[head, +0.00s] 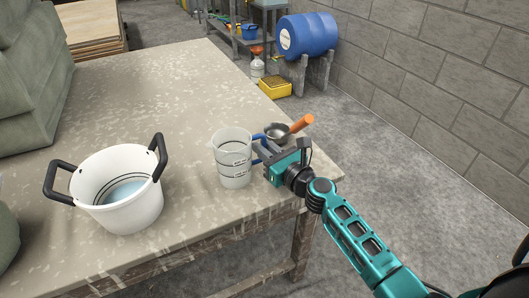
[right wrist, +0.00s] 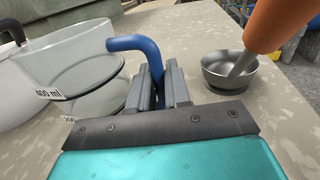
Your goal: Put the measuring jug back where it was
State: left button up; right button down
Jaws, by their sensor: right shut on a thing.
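The measuring jug (head: 233,160) is clear with dark marking bands and a blue handle. It stands upright at the table's right side in the head view, and I cannot tell whether its base touches the table. My right gripper (head: 266,157) is shut on the jug's blue handle, to the right of the jug. In the right wrist view, the fingers (right wrist: 161,88) close around the lower part of the handle, and the jug (right wrist: 70,65) shows at the left with a 400 ml label. My left gripper is not in view.
A white bucket (head: 118,208) with black handles and liquid inside stands left of the jug. The table (head: 170,100) is clear behind the jug.

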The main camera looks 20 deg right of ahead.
jog(key=shift+r, duration=0.15)
jog(key=shift+f, duration=0.25)
jog(key=c, duration=1.1)
grip_release()
jog(key=shift+c, duration=0.2)
jog(key=shift+o, duration=0.3)
jog(key=shift+r, duration=0.1)
jog(key=shift+r, duration=0.1)
jog(key=shift+s, duration=0.2)
jog(key=v, duration=1.1)
jog(key=shift+s+d, duration=0.2)
jog(key=shift+s, duration=0.15)
